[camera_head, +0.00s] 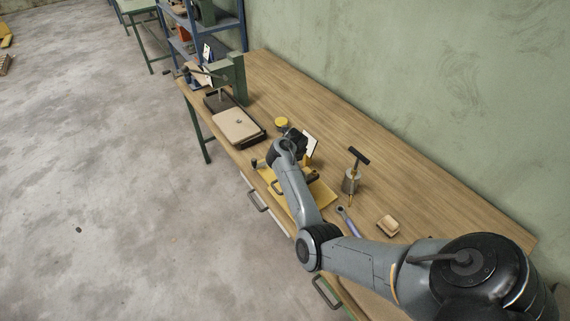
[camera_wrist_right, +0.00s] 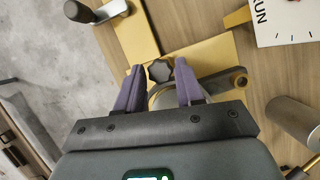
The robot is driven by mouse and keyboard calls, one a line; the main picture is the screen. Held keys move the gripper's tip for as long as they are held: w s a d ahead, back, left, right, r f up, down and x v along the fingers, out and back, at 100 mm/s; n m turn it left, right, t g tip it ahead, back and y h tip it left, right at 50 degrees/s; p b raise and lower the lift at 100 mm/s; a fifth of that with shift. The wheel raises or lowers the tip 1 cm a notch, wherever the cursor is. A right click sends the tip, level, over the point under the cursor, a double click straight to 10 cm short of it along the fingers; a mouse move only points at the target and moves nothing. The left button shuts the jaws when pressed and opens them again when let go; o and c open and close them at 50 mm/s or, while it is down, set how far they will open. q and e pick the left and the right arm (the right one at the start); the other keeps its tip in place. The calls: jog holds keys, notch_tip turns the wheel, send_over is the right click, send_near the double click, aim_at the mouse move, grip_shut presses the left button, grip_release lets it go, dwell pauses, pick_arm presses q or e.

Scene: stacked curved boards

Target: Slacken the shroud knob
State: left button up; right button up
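The shroud knob is a dark, lobed knob (camera_wrist_right: 160,72) on a yellow fixture, near the middle of the right wrist view. My right gripper (camera_wrist_right: 160,67) is open, with one purple-grey finger on each side of the knob. Gaps show between the fingers and the knob, and I cannot tell how far the fingertips are above it. A grey rounded part below the knob is partly hidden by the gripper. In the head view the yellow fixture (camera_head: 322,197) stands at the bench's front edge, and my right arm hides the knob. My left gripper is not in view.
A white card marked RUN (camera_wrist_right: 285,22) stands close to the fixture. A metal canister (camera_head: 351,183) with a T-handle, a blue-handled tool (camera_head: 348,222) and a small beige dish (camera_head: 388,224) lie to the right. A green press (camera_head: 238,80) stands at the bench's left end.

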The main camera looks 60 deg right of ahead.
grip_shut()
jog(key=shift+r+n+y+p, duration=0.1)
jog(key=shift+n+y+p, duration=0.25)
jog(key=shift+n, duration=0.35)
jog(key=shift+d+n+y, duration=0.15)
jog(key=shift+n+y, duration=0.1)
jog(key=shift+n, duration=0.65)
jog(key=shift+o, duration=2.1)
grip_release()
jog(key=shift+s+p, duration=0.1)
jog(key=shift+p, duration=0.2)
jog(key=p+v, duration=0.4)
jog(key=v, duration=0.6)
jog(key=shift+s+r, duration=0.2)
jog(key=shift+s, duration=0.1)
